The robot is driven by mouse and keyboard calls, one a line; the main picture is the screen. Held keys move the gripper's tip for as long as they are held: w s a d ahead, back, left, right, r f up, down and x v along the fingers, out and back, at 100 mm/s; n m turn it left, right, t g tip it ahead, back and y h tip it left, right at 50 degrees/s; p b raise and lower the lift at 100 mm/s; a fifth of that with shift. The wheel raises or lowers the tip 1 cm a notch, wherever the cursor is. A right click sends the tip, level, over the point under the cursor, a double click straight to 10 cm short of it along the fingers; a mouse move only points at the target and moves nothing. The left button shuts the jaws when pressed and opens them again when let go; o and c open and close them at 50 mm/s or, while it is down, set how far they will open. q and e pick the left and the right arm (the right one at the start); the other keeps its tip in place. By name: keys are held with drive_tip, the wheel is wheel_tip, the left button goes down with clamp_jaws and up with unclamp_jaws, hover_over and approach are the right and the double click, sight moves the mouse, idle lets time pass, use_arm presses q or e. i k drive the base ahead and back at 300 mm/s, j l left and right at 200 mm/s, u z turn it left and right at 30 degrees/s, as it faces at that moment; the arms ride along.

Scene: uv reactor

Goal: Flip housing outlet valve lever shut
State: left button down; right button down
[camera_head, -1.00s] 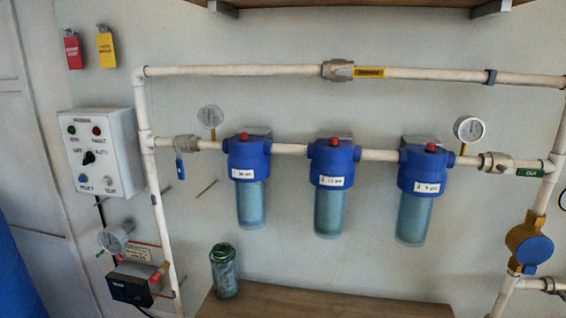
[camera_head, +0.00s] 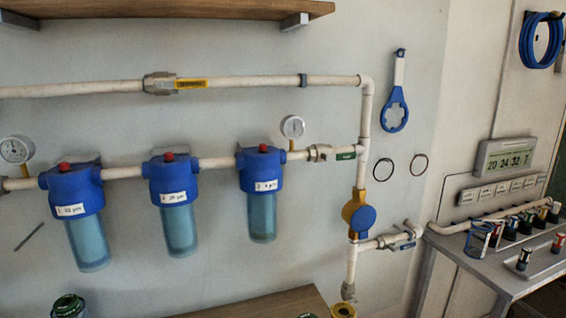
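Three blue filter housings (camera_head: 171,181) with clear bowls hang in a row from a white pipe on the wall. To the right of the last housing (camera_head: 260,172) and its gauge, a metal valve (camera_head: 320,153) sits in the pipe, just before a green label (camera_head: 346,156). I cannot make out a lever on this valve or tell its position. Lower right, another valve (camera_head: 404,236) with a bluish handle sits on a short side branch. Neither of my grippers is in view.
A blue and yellow round device (camera_head: 358,215) is on the vertical pipe. A blue wrench (camera_head: 395,108) hangs on the wall. A shelf (camera_head: 170,8) is above, a wooden bench (camera_head: 265,304) below, and a grey table (camera_head: 500,268) at right.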

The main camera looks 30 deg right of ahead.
sight(349, 156)
drive_tip(key=z, duration=1.2)
